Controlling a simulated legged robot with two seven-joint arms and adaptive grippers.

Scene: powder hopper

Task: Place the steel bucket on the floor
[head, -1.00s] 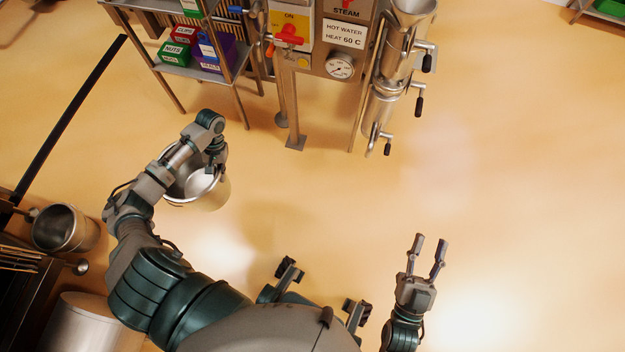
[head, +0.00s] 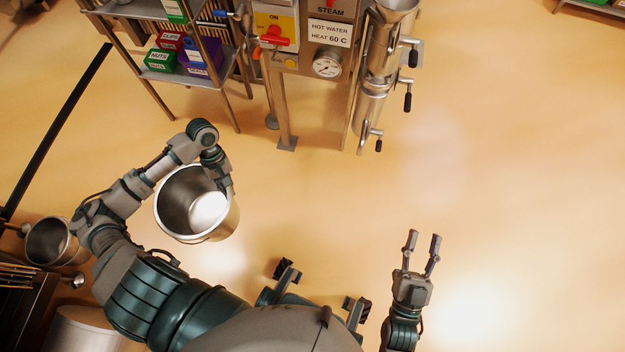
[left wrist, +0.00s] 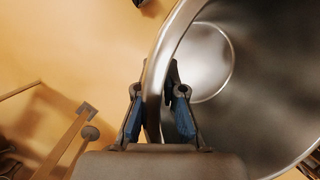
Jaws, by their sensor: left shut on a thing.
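The steel bucket (head: 176,232) is an open, empty-looking metal pail in the left half of the head view. My left gripper (head: 226,182) is shut on its rim at the right side. In the left wrist view the two fingers (left wrist: 160,100) pinch the bucket wall (left wrist: 178,38), one inside and one outside, and the bucket's inside fills the right. The bucket looks slightly tilted; I cannot tell whether its base touches the floor (head: 300,200). My right gripper (head: 423,248) is open and empty at the lower right, fingers apart.
A hopper machine with a gauge (head: 327,65) and a steel pipe unit (head: 372,90) stands at the top. A shelf with boxes (head: 190,57) is beside it. A second metal pot (head: 50,243) is at the left edge. The floor in the middle and right is clear.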

